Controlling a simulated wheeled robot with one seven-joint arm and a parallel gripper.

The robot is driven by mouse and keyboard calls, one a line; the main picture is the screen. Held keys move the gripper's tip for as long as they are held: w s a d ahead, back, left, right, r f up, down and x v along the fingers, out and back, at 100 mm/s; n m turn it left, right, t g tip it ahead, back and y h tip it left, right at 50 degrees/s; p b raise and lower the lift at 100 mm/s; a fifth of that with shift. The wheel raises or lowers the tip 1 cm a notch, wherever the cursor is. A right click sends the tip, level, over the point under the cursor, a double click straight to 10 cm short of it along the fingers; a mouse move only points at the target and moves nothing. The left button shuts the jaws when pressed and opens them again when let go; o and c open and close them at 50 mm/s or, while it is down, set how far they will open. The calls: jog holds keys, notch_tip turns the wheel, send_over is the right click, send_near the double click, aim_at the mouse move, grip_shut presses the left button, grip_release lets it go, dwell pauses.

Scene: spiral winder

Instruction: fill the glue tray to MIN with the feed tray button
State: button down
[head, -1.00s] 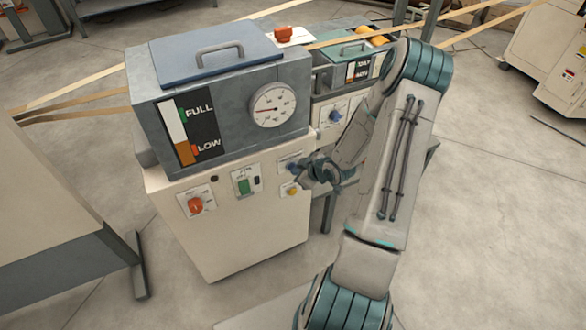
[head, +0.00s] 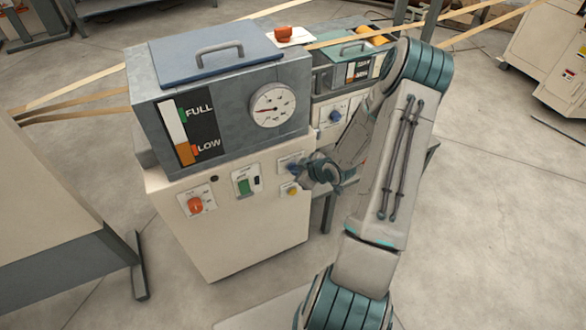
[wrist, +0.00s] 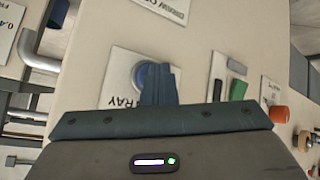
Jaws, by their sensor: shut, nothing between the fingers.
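The feed tray button (wrist: 140,76) is a round blue button on a white plate lettered TRAY in the wrist view. My gripper (wrist: 158,84) is shut and empty, its fingertips over the right part of the button. I cannot tell whether they press it. The glue tray (head: 322,82) is the small grey box with a green lid behind the cabinet. Its level window (head: 352,72) shows an orange lower part; the marks are too small to read and my arm partly covers it.
The large tank (head: 235,125) shows orange near LOW, with a dial (head: 272,105) beside it.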

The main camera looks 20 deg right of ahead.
jog(key=shift+s, duration=0.8)
jog(key=s+b, duration=0.1)
jog(key=s, duration=0.4)
jog(key=shift+d, duration=0.1)
dwell(1.1)
